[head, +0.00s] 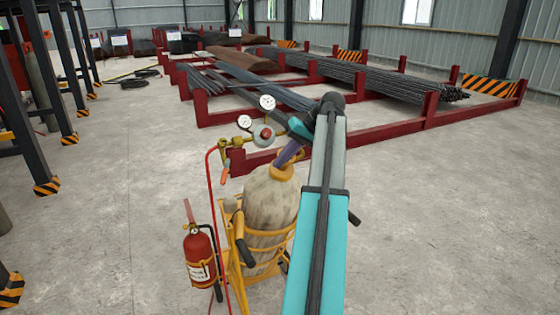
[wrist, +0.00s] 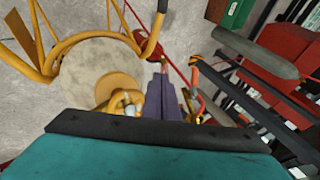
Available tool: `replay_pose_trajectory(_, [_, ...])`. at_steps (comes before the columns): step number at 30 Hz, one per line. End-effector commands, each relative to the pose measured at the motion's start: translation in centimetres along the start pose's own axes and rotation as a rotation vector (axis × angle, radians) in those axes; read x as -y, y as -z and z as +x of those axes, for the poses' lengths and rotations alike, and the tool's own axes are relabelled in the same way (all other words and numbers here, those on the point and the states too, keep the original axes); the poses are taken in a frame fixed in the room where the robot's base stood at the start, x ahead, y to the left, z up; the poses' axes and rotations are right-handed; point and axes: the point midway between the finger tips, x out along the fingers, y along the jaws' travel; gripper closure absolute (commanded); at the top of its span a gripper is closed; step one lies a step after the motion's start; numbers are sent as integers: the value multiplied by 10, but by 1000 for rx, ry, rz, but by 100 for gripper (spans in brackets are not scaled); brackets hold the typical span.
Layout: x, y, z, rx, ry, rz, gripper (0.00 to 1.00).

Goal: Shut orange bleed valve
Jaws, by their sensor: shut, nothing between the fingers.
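The orange bleed valve handle (head: 225,171) hangs below the brass regulator (head: 238,143) at the left of the gas cylinder's top in the head view. In the wrist view an orange part, likely this handle (wrist: 200,103), shows just right of my fingers. My gripper (head: 281,165) is shut and empty, its purple fingers close to the cylinder's yellow collar. It also shows in the wrist view (wrist: 162,76). In the head view it is right of the handle and apart from it. Whether the fingers touch the collar cannot be told.
The pale gas cylinder (head: 270,205) stands in a yellow cart (head: 232,262). Two white gauges (head: 267,102) and a red hose (head: 212,190) are on the regulator side. A fire extinguisher (head: 199,257) is at the cart's left.

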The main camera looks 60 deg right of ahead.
Motion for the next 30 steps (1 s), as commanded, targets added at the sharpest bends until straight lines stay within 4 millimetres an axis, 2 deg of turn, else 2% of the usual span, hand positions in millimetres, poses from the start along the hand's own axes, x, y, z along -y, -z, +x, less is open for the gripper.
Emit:
replay_pose_trajectory(5, [11,-6,34,14,29,-53,100])
replay_pose_trajectory(8, [25,-12,67,26,61,-110,100])
replay_pose_trajectory(12, [47,-22,120,52,106,-185,100])
replay_pose_trajectory(20, [56,-49,227,151,96,-171,100])
replay_pose_trajectory(24, [61,-75,289,212,84,-168,100])
replay_pose_trajectory(30, [68,-115,364,290,60,-171,100])
